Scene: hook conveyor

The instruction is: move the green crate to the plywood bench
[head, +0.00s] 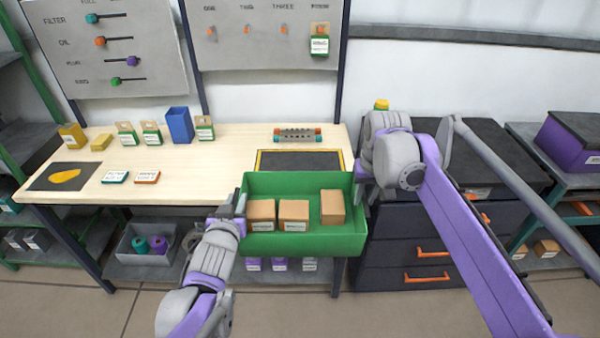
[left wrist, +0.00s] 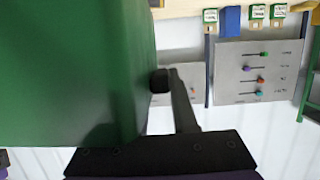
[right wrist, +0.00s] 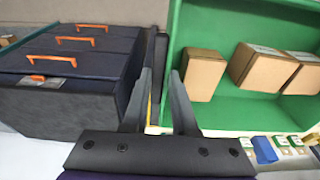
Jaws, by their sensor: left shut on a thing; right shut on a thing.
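The green crate (head: 318,244) holds three cardboard boxes, two at its left and one at its right. It hangs between my grippers at the front edge of the plywood bench (head: 225,160), overlapping that edge in the head view. My left gripper (head: 240,206) is shut on the crate's left side; the crate wall (left wrist: 70,70) fills much of the left wrist view. My right gripper (head: 362,186) is shut on its right side. In the right wrist view, the fingers (right wrist: 163,100) are at the crate's wall. I cannot tell whether the crate touches the bench.
A dark yellow-edged mat (head: 300,160) lies on the bench behind the crate, with a grey rack (head: 298,135) beyond it. Cartons and a blue bin (head: 179,125) stand further left. A dark drawer cabinet (head: 410,250) adjoins the bench on the right.

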